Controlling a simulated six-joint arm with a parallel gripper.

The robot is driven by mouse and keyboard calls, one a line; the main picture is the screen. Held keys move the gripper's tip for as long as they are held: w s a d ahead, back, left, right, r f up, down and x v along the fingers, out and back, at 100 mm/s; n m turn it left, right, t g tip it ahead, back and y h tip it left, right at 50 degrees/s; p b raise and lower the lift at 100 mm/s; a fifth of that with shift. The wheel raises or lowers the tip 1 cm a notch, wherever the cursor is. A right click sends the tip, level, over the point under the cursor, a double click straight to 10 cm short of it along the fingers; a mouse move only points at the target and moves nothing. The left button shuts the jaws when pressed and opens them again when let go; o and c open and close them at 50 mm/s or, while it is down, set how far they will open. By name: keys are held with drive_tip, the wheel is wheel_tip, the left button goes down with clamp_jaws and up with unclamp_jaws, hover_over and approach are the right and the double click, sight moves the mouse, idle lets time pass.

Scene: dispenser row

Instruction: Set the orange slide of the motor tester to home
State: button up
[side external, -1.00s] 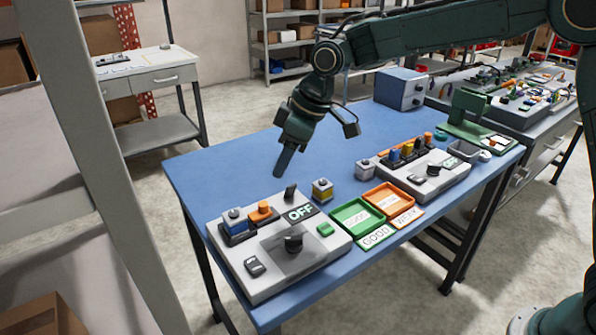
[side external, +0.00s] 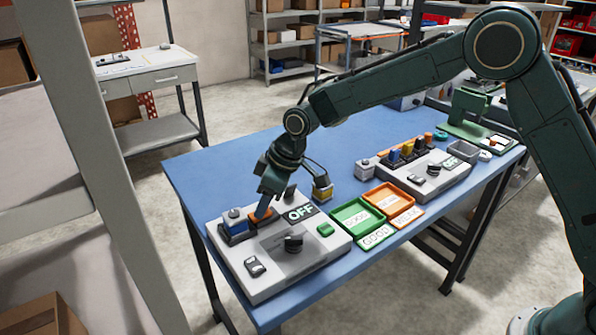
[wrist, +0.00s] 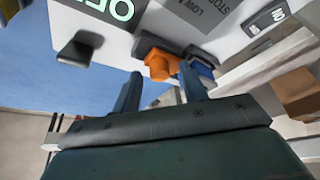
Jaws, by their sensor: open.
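The motor tester (side external: 285,262) is the light grey box at the near left of the blue table, with an OFF sign on it. Its orange slide (side external: 261,215) sits in a dark block at the back left of the box, beside a blue slide (side external: 235,217). In the wrist view the orange slide (wrist: 160,66) lies ahead of and between my fingertips, with the blue slide to its right. My gripper (side external: 264,212) is open, pointing down at the orange slide and partly covering it. My gripper also shows in the wrist view (wrist: 163,84). I cannot tell whether the fingers touch the slide.
A black knob (side external: 293,243) and a black lever (side external: 290,193) stand up from the tester. Green (side external: 337,230) and orange (side external: 402,206) trays lie to its right. A second grey device (side external: 455,180) stands farther right. The table behind the tester is clear at left.

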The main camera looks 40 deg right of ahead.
clamp_jaws()
drive_tip(key=shift+a, duration=0.9)
unclamp_jaws()
